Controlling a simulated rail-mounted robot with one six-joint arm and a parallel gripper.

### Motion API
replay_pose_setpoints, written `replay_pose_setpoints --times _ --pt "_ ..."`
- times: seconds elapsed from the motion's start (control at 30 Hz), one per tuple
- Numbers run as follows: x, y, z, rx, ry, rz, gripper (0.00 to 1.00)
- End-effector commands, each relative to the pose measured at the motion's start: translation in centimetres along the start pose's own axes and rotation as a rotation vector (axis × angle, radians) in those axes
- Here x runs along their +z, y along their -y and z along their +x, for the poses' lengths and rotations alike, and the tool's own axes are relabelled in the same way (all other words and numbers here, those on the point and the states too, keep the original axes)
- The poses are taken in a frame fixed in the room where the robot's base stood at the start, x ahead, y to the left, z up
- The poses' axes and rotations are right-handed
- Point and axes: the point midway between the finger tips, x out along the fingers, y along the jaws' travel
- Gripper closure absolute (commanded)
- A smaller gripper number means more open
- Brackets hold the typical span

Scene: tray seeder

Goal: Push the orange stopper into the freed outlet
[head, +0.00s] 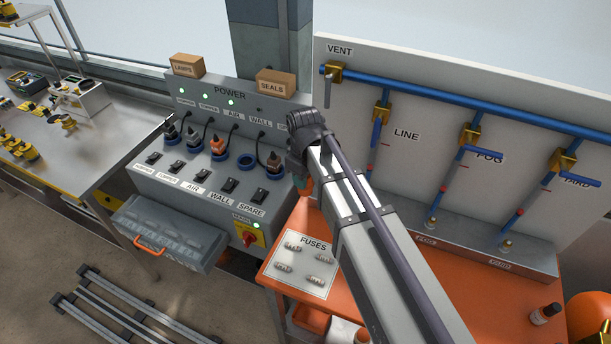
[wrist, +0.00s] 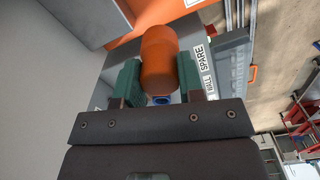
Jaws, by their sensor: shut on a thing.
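The orange stopper (wrist: 159,62) is held between the green jaws of my gripper (wrist: 158,84) in the wrist view. In the head view my gripper (head: 305,186) is at the right end of the power panel, mostly hidden behind my arm, with a bit of orange showing. A blue ringed outlet (head: 247,160) on the panel, fourth from the left, looks empty. The stopper is apart from it, to its right in the picture. A small blue round part (wrist: 161,99) shows just below the stopper in the wrist view; I cannot tell which outlet it is.
An orange plug (head: 217,146) and a dark plug (head: 274,160) stand on either side of the empty outlet, with black cables. Switches line the panel front (head: 229,186). A fuse board (head: 303,265) lies on the orange table (head: 390,298); blue pipes (head: 470,105) stand at right.

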Motion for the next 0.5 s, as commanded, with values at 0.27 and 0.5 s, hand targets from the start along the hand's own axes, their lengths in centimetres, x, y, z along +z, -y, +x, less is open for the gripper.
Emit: replay_pose_setpoints --times 0.27,0.5 --pt "-4.2 -0.8 0.0 0.0 0.0 -0.001 0.89" --pt "-7.9 -1.4 0.0 0.0 0.0 -0.002 0.89"
